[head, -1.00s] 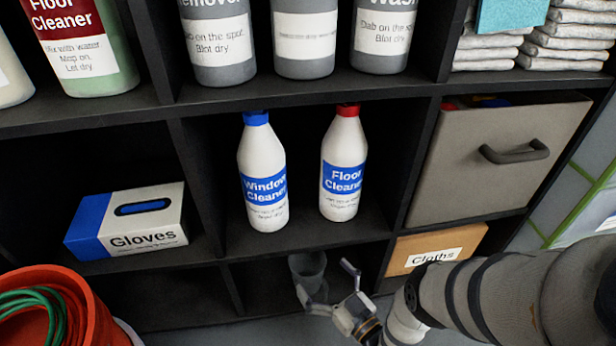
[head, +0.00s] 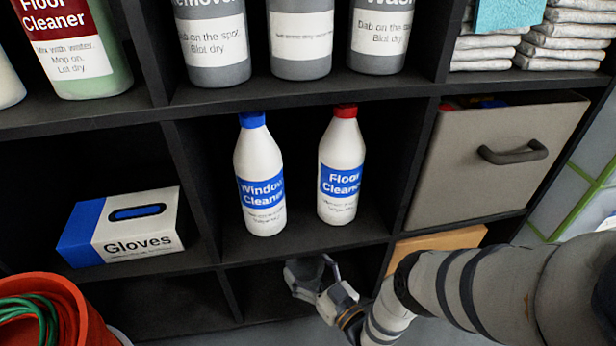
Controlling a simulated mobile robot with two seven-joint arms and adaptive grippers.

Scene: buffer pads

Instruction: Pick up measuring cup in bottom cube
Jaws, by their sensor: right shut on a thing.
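The grey measuring cup (head: 308,268) is in the bottom middle cube of the dark shelf, below the two cleaner bottles. It is mostly hidden behind my right gripper. My right gripper (head: 312,278) reaches into that cube from the lower right and is shut on the measuring cup. The exact finger contact is partly hidden. My left gripper is not in view.
The shelf board (head: 310,245) lies just above the gripper. Window cleaner (head: 260,175) and floor cleaner (head: 341,165) bottles stand on it. A gloves box (head: 125,228) is left, a cloths box (head: 440,240) right, and a red bucket (head: 75,310) lower left.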

